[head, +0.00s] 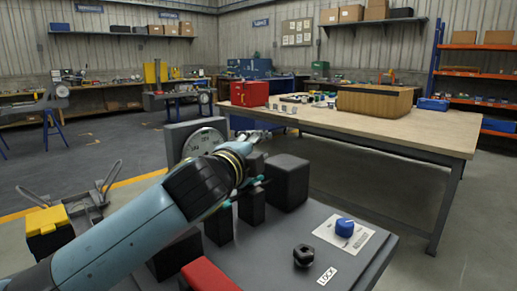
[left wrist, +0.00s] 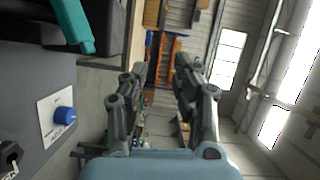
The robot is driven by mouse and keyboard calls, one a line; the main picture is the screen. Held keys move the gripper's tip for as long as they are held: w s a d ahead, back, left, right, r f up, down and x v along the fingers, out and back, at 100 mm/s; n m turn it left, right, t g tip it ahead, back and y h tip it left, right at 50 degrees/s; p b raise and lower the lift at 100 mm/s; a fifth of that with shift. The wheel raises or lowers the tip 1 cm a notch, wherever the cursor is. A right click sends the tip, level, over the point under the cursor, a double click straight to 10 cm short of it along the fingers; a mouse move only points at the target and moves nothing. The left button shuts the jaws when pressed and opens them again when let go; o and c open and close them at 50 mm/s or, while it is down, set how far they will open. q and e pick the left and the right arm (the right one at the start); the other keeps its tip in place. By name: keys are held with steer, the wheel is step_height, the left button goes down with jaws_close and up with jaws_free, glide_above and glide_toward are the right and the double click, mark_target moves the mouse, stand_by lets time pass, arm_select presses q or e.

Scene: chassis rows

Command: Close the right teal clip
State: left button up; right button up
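Two small teal pieces show beside the black blocks on the grey panel in the head view: one at the right, a teal clip (head: 259,182), and another teal piece (head: 228,204) lower left. My arm hides part of both. The left wrist view shows one teal clip (left wrist: 75,24) as a slanted bar at the upper left, beside a dark block; I cannot tell which clip it is. My left gripper (head: 258,136) is above and behind the blocks; in the left wrist view (left wrist: 161,66) its fingers are apart with nothing between them. My right gripper is out of view.
The grey panel (head: 330,262) carries a blue knob (head: 345,227), a black knob (head: 303,256), a red part (head: 208,275) and a large black block (head: 287,182). A round gauge (head: 204,143) stands behind. A wooden workbench (head: 400,123) is beyond it.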

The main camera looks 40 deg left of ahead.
arm_select(q)
steer(key=c, duration=0.3)
steer(key=d+n+h, duration=0.1)
steer(key=w+d+n+h, duration=0.1)
steer(key=shift+d+f+n+t, duration=0.2)
steer(key=shift+d+n+t, duration=0.1)
steer(key=shift+t, duration=0.1)
jaws_close()
steer(key=s+a+r+n+g+h+p, duration=0.2)
steer(key=s+a+n+h+p, duration=0.3)
steer(key=s+a+n+p, duration=0.75)
steer(key=w+d+f+b, duration=0.2)
steer(key=w, duration=0.2)
steer(key=w+d+f+b, duration=0.2)
steer(key=w+d, duration=0.1)
steer(key=w, duration=0.1)
steer(key=w+d+f+b, duration=0.2)
steer(key=w, duration=0.2)
steer(key=shift+w+d+f+b, duration=0.1)
steer(key=shift+w+d+b, duration=0.05)
steer(key=shift+d+b, duration=0.2)
steer(key=shift+d+f, duration=0.1)
steer(key=shift+f, duration=0.25)
